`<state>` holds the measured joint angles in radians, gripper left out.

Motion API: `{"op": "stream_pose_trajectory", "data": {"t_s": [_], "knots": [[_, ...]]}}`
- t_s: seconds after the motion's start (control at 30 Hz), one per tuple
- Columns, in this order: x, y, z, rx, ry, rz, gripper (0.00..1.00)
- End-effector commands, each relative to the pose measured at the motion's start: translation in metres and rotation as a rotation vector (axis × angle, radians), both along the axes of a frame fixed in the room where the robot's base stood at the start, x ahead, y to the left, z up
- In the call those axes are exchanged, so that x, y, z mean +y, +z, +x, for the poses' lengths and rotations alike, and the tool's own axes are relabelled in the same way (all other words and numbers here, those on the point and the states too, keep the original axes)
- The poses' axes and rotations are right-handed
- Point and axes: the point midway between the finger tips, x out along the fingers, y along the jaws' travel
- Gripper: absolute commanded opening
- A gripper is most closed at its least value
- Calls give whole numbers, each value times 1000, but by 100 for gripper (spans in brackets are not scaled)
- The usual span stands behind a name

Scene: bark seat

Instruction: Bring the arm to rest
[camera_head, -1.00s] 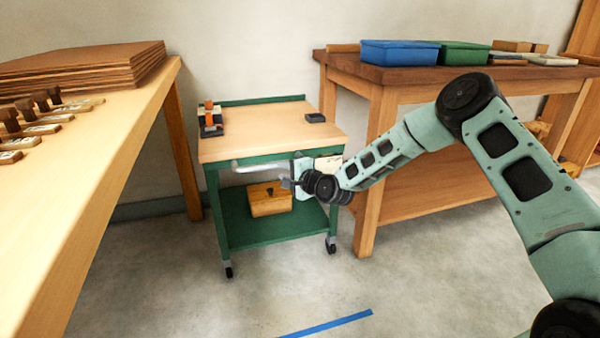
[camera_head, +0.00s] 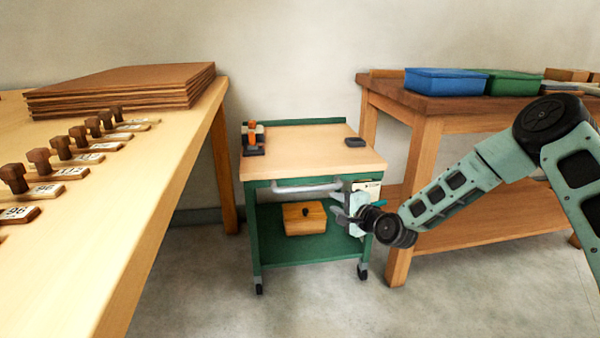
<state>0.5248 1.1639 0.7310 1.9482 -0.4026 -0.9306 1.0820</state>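My gripper (camera_head: 338,214) is at the end of my pale green arm, in front of the right side of the green cart (camera_head: 305,250). It points left, below the level of the cart's top and near its metal handle (camera_head: 307,186). Its fingers look small and dark, and I see nothing held between them. Whether they are spread or closed is too small to tell. The arm is bent, with its elbow raised at the right of the view in front of the dark-topped bench.
The light workbench (camera_head: 150,200) at left bears stacked brown boards (camera_head: 125,88) and several numbered stamps. The dark-topped bench (camera_head: 440,104) at right bears a blue box (camera_head: 445,82) and a green box (camera_head: 512,84). A wooden box (camera_head: 304,218) sits on the cart's lower shelf. Floor in front is clear.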

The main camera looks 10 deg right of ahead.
Motion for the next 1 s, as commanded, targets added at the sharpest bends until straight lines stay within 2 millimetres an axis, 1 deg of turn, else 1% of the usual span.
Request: {"op": "stream_pose_trajectory", "data": {"t_s": [0.07, 0.17, 0.2, 0.27, 0.3, 0.37, 0.4, 0.47, 0.5, 0.57, 0.6, 0.67, 0.7, 0.77, 0.8, 0.9, 1.0], "knots": [[16, 5, -7, 13, 48, -51, 29], [49, 10, -27, 50, 164, -185, 29], [65, 13, -39, 66, 226, -259, 29], [87, 17, -62, 94, 326, -381, 29], [100, 20, -79, 112, 393, -463, 29], [115, 24, -106, 137, 491, -585, 29], [123, 27, -125, 150, 556, -663, 29], [132, 32, -154, 169, 650, -776, 29], [136, 37, -173, 181, 713, -849, 29], [139, 44, -203, 198, 803, -952, 29], [140, 49, -224, 208, 863, -1018, 29], [139, 57, -255, 223, 952, -1111, 29], [136, 63, -275, 233, 1009, -1168, 29], [131, 71, -305, 245, 1092, -1244, 29], [127, 77, -324, 253, 1146, -1288, 29], [116, 88, -365, 269, 1259, -1371, 29], [105, 98, -399, 278, 1356, -1428, 29]]}}
